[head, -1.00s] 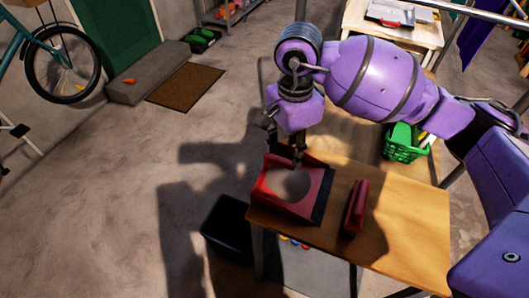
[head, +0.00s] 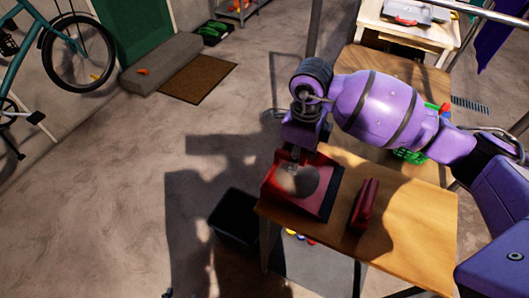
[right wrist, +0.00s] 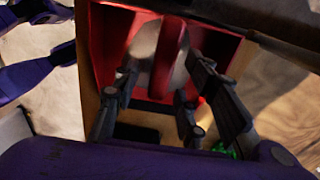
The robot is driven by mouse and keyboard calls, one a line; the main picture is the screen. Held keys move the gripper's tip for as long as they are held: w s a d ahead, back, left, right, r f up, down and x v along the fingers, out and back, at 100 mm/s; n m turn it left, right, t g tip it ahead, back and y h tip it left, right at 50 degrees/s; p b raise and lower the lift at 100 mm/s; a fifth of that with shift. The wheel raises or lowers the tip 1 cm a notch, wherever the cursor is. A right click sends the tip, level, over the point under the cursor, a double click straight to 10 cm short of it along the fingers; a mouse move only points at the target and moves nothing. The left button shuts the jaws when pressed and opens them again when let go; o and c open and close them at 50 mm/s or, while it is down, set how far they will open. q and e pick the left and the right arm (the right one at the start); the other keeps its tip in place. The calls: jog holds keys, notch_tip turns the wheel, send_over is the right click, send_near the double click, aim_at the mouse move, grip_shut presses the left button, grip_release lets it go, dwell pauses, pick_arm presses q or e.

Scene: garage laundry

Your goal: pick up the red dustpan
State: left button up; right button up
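Gaps seem to remain there; contact cannot be told.
A dark red block-like object (head: 363,205) stands on the table right of the dustpan. A dark bin (head: 234,219) is on the floor left of the table. A green basket (head: 410,156) is behind my right arm. Open floor lies to the left.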

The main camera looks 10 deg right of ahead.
jog(key=shift+f, duration=0.65)
grip_shut()
